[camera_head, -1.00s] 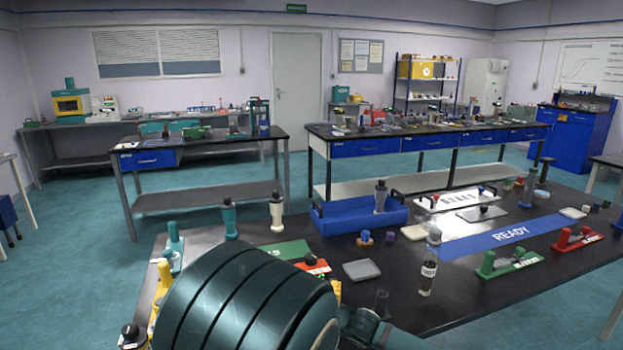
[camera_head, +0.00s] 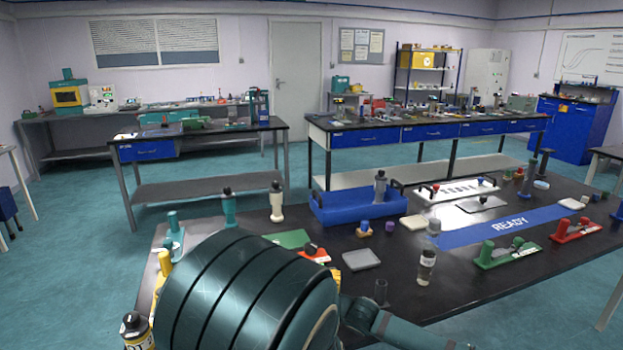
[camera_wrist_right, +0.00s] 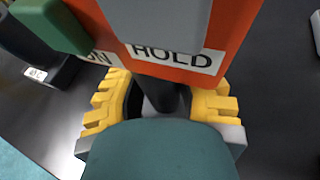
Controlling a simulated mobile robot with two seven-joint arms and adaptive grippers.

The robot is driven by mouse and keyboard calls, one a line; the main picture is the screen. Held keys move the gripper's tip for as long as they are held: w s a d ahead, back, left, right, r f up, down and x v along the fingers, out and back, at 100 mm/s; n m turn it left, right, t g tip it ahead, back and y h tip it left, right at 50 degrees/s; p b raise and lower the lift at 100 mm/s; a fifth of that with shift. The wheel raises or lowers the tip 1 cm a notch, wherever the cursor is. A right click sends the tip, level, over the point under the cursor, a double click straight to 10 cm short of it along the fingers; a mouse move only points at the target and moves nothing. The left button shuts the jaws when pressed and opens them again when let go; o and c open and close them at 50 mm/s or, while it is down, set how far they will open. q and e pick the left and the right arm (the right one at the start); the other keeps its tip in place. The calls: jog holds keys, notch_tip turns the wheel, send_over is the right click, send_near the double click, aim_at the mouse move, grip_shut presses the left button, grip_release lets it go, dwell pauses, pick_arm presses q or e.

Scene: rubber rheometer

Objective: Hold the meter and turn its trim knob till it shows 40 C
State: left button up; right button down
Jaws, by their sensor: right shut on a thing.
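In the right wrist view my right gripper (camera_wrist_right: 160,105) has yellow toothed fingers closed around a dark upright stem (camera_wrist_right: 168,97). A rounded teal part (camera_wrist_right: 160,152) covers the near side; I cannot tell whether it belongs to the held thing. Just beyond is an orange-red surface (camera_wrist_right: 240,30) with a white label reading HOLD, and a grey block in front of it. In the head view an orange-red piece (camera_head: 318,257) with a black top shows beside my large teal arm, which hides much of the area. My left gripper is not in view.
On the black bench stand a dark-capped bottle (camera_head: 427,267), a grey pad (camera_head: 361,260), a blue tray (camera_head: 335,213), a blue READY strip (camera_head: 470,240) and a green holder (camera_head: 506,254). A green block (camera_wrist_right: 52,25) is close left of the fingers. Bare bench lies right of the grey pad.

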dwell(0.9)
jog(key=c, duration=0.6)
grip_release()
jog(key=shift+d, duration=0.1)
